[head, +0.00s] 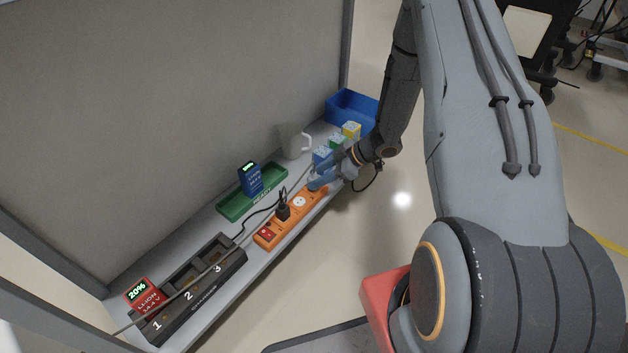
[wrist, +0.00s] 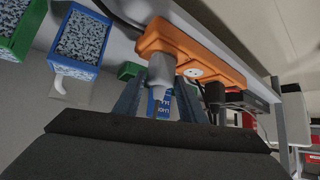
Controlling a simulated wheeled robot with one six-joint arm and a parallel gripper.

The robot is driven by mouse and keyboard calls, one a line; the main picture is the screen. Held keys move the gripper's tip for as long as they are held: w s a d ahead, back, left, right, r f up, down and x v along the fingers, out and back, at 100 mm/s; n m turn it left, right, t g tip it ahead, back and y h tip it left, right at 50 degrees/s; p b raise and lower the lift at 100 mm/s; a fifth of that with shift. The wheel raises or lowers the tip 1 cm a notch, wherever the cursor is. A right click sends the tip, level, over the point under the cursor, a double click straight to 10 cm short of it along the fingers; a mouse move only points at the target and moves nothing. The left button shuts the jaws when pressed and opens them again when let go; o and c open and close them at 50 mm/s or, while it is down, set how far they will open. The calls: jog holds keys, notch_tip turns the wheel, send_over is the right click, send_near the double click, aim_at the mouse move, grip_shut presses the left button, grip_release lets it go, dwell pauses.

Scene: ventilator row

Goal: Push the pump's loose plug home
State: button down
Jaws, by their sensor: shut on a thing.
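The orange power strip (head: 271,228) lies along the front of the shelf; it also shows in the wrist view (wrist: 220,66). My gripper (head: 318,181) is at the strip's far end. In the wrist view my gripper (wrist: 160,84) is shut on a light grey plug (wrist: 161,70), with one finger on each side. The plug's front end meets the strip's end socket; whether a gap is left there I cannot tell. A black plug (head: 283,210) stands in the strip, with a bare white socket (head: 299,202) between it and my gripper. The pump itself is not clearly visible.
A charger (head: 200,285) with a red battery (head: 143,295) stands at the near end. A green tray (head: 233,206) with a blue battery (head: 251,180), a grey mug (head: 291,140), small bins and a blue bin (head: 350,108) line the shelf. A wall panel closes its back.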

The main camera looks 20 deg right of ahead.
jog(key=shift+s, duration=0.1)
jog(key=c, duration=1)
grip_release()
jog(key=shift+c, duration=0.2)
